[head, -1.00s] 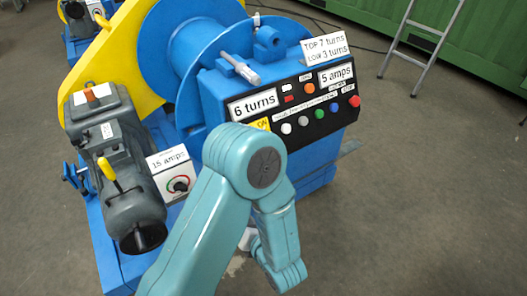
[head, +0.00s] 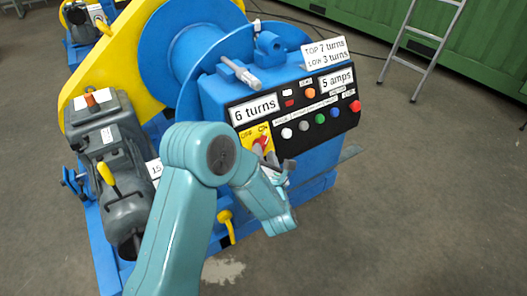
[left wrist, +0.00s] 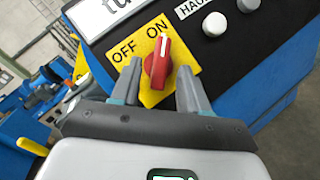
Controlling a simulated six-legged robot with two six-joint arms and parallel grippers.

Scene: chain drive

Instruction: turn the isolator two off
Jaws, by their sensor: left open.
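A red rotary switch knob (left wrist: 158,66) sits on a yellow plate (left wrist: 125,50) marked OFF and ON. The knob's white mark points up toward the ON word. In the head view the yellow plate (head: 250,133) is on the left of the black control panel, with the red knob (head: 262,142) partly hidden. My left gripper (left wrist: 158,78) is open, with one finger on each side of the knob. I cannot tell whether either finger touches it. No number for this switch is readable. My right gripper is not in view.
The black panel (head: 297,119) has several coloured buttons close right of the switch. A sign reading 6 turns (head: 254,108) is just above it. A yellow lever (head: 226,225) hangs below. A grey motor (head: 118,170) stands left of my arm.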

